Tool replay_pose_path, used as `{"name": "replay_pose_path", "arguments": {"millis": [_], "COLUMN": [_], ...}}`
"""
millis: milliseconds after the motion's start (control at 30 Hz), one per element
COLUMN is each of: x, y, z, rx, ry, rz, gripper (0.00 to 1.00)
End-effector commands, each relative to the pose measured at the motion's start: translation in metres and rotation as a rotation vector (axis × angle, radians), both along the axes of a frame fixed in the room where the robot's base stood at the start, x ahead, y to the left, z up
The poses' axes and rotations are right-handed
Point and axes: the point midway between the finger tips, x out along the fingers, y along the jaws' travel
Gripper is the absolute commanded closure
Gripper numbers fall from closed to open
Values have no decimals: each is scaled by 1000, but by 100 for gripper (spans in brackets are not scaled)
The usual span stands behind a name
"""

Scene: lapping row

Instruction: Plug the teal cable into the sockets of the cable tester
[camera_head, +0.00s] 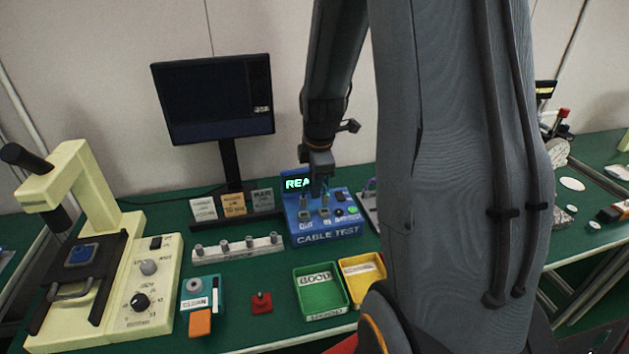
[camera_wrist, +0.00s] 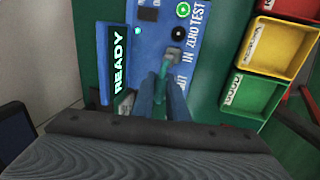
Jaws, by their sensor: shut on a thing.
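The blue cable tester (camera_head: 330,233) stands on the green bench below my gripper, its green display reading READY; its face (camera_wrist: 208,22) fills the upper middle of the wrist view. My gripper (camera_head: 318,190) is over the tester's front. In the wrist view my gripper (camera_wrist: 163,90) is shut on the teal cable (camera_wrist: 161,76), which shows as a short strip between the fingers. A grey connector (camera_wrist: 173,57) sits near the IN label just beyond the fingertips. Whether it is fully seated cannot be told. The area by the OUT label is partly hidden by a finger.
A green bin (camera_head: 321,312) and a yellow bin (camera_head: 352,291) stand in front of the tester. A rack (camera_head: 238,250) with several posts is to its left, with a monitor (camera_head: 213,100) behind. A cream press (camera_head: 145,290) stands far left. My arm hides much of the right.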

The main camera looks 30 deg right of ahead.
Motion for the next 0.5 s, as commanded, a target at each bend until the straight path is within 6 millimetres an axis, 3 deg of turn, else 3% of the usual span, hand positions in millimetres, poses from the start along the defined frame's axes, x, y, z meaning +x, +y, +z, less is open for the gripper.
{"name": "replay_pose_path", "arguments": {"millis": [133,500], "x": [0,0], "y": [0,0], "z": [-9,-10], "rx": [0,0], "ry": [1,0], "rz": [0,0], "gripper": [100,100]}}
